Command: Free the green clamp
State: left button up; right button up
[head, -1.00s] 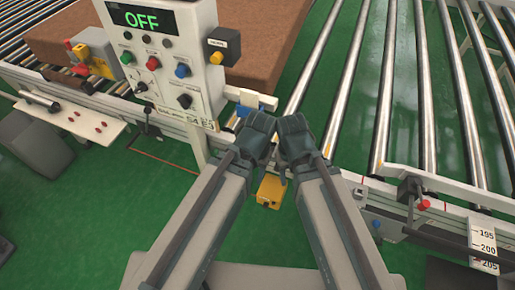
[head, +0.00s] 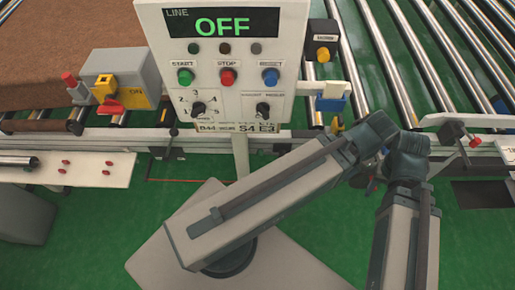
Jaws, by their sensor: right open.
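I cannot pick out the green clamp in the head view. A rail fitting (head: 462,133) with a red knob sits at the right on the conveyor's near rail; no green shows on it. My two arms rise from the bottom and their dark joints come close together right of centre. My right gripper (head: 375,182) shows only as a small dark part below these joints, open, with nothing seen in it. My left gripper is hidden behind my arm.
The control panel (head: 290,112) reads OFF. Left of it is a grey switch box (head: 135,66) with a red handle and ON label. A brown mattress (head: 60,40) lies behind. Bare rollers (head: 400,60) fill the right; a white shelf (head: 75,168) juts out at left.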

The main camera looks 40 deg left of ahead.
aim_at(270, 153)
jog(key=k+j+z, duration=0.25)
jog(key=k+j, duration=0.4)
jog(key=j, duration=0.3)
jog(key=k+j+z, duration=0.25)
jog(key=k+j, duration=0.45)
jog(key=j, duration=0.15)
jog(key=k+j, duration=0.65)
jog(key=j, duration=0.15)
